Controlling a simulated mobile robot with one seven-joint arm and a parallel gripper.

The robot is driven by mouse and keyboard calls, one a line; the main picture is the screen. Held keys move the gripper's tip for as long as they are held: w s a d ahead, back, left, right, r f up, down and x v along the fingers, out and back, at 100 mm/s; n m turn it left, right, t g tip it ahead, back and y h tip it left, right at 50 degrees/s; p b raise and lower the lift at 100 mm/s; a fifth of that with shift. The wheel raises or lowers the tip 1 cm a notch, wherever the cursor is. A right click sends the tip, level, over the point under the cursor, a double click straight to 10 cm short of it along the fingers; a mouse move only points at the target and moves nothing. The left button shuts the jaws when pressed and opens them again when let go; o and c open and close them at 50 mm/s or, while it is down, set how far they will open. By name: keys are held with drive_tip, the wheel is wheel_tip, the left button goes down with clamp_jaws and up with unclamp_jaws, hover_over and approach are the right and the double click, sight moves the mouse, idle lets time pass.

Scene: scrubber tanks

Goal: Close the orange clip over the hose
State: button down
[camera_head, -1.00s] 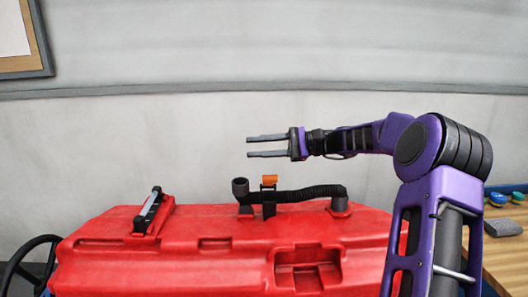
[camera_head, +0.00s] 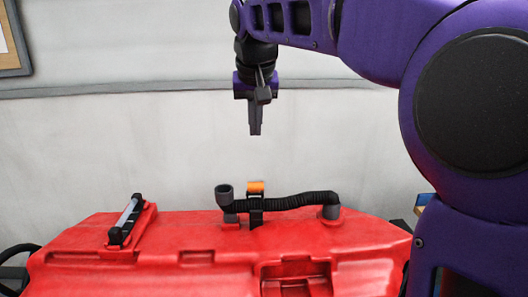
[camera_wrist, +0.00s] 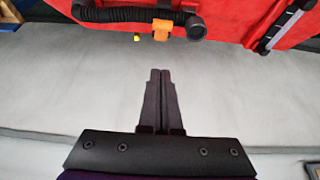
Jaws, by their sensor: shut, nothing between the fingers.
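The orange clip (camera_head: 256,187) stands on its dark bracket at the left part of the black ribbed hose (camera_head: 290,201), on top of the red tank (camera_head: 180,230). Its orange top sits above the hose; I cannot tell how far it is tilted. My gripper (camera_head: 255,133) points down above the clip, well clear of it, with its fingers together and empty. In the wrist view, the shut fingers (camera_wrist: 162,72) are below the orange clip (camera_wrist: 162,28) and apart from it. The hose (camera_wrist: 120,14) runs along the top there, with its open end to the right.
A black handle or latch with a light strip (camera_head: 126,220) is on the tank's left side. A pale wall (camera_head: 130,140) stands behind the tank. The air between my gripper and the clip is clear.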

drive_tip(key=b, duration=0.2)
hover_over(256, 184)
drive_tip(key=w, duration=0.1)
wheel_tip(256, 184, down, 8)
drive_tip(key=shift+w, duration=0.1)
drive_tip(key=f, duration=0.3)
drive_tip(key=shift+s+f+b, duration=0.2)
drive_tip(key=shift+s+b, duration=0.1)
drive_tip(key=shift+s, duration=0.05)
drive_tip(key=shift+s+f, duration=0.2)
drive_tip(key=shift+f, duration=0.3)
